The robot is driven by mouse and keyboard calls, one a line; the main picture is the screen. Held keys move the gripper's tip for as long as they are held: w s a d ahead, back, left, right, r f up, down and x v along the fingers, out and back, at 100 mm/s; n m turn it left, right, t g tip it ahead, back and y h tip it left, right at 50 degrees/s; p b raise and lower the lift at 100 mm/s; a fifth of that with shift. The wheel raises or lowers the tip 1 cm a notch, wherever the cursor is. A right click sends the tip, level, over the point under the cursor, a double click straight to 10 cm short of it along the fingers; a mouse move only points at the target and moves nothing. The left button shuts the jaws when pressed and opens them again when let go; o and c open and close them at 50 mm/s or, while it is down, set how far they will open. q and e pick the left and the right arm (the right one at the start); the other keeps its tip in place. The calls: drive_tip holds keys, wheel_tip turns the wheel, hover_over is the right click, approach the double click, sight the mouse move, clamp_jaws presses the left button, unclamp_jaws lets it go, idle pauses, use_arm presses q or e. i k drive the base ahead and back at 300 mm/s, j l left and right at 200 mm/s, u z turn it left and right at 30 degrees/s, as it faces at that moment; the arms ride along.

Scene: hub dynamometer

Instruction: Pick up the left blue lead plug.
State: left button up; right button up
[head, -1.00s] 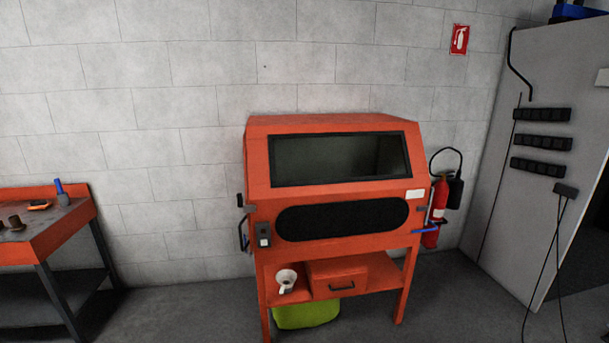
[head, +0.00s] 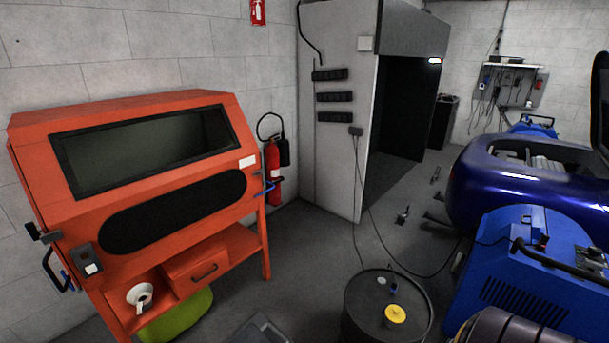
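I cannot make out the left blue lead plug for certain. A small dark blue piece (head: 393,290) stands on top of the black drum (head: 352,312), too small to tell whether it is a plug. Two thin black leads hang from a dark socket block (head: 356,131) on the grey cabinet. One drops behind the drum and the other runs over the floor towards the blue wheeled unit (head: 512,270) at right. Neither of my grippers shows in the head view.
An orange blast cabinet (head: 160,260) stands at left, with a red extinguisher (head: 273,172) beside it. The tall grey cabinet (head: 335,180) is behind. A yellow cap (head: 395,314) sits on the drum. A dark blue car (head: 500,185) stands at right. Floor (head: 310,250) between is clear.

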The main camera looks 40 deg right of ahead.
sight(395, 284)
drive_tip(key=z, duration=0.4)
drive_tip(key=j+z, duration=0.1)
drive_tip(key=z, duration=0.75)
drive_tip(key=k+j+z, duration=0.1)
drive_tip(key=z, duration=0.75)
